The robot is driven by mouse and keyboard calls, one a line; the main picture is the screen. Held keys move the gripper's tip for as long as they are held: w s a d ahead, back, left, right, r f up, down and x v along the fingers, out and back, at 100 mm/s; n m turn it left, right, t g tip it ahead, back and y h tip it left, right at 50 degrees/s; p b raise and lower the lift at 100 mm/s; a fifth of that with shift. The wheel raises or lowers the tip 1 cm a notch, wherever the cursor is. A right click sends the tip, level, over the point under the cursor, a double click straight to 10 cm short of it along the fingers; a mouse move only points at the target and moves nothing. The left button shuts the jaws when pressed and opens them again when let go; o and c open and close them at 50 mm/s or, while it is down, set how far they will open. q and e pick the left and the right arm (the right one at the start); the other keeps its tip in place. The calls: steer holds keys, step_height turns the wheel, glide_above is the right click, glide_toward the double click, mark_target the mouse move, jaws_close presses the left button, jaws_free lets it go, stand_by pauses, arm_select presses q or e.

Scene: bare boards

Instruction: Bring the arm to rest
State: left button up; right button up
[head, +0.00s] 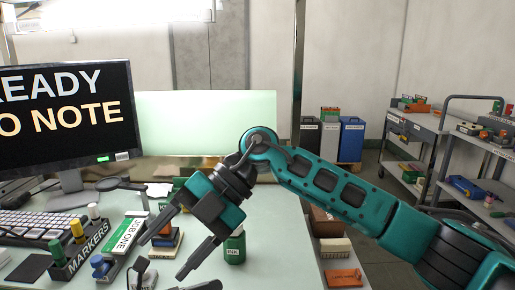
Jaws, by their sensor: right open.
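My right arm (335,185), teal and dark grey, comes in from the lower right and reaches left over the desk. Its right gripper (161,260) hangs at the wrist, pointing down and left. Its two dark fingers are apart with nothing held between them. The gripper is over the pale desk (250,190), in front of a green ink bottle (235,247) and right of a box marked JOB ONE (124,240). I cannot tell how high it is above the desk. My left gripper does not show clearly anywhere.
A markers holder (80,255), keyboard (40,226) and monitor (65,110) fill the desk's left side. Small stacked boxes (166,240) stand close by the fingers. A pale panel (205,120) stands behind. Shelved carts (415,145) are at the right, beyond bare floor.

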steer(key=w+d+f+m+t+y+p, duration=0.1)
steer(key=w+d+f+m+t+y, duration=0.3)
steer(key=m+t, duration=0.7)
steer(key=w+d+f+m+t+y+p, duration=0.15)
steer(key=d+m+t+y, duration=0.35)
steer(key=m+t, duration=0.55)
steer(key=s+d+f+m+t+h, duration=0.2)
steer(key=d+f+m+h, duration=0.75)
steer(key=f, duration=0.35)
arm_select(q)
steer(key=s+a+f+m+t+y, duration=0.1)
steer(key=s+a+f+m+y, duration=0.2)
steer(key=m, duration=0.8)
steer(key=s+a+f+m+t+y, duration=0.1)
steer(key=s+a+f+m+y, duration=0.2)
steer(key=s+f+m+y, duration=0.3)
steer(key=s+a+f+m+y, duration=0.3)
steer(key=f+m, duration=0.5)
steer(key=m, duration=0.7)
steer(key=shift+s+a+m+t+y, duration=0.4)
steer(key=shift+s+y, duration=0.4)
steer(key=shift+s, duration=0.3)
arm_select(e)
steer(key=s+d+f+m+g+h, duration=0.1)
steer(key=s+d+f+g+h, duration=0.5)
steer(key=s+d+f, duration=0.5)
step_height(320, 180, down, 3)
steer(key=shift+s+d+f+m+g, duration=0.15)
steer(key=shift+s+m+g, duration=0.25)
steer(key=shift+s, duration=0.85)
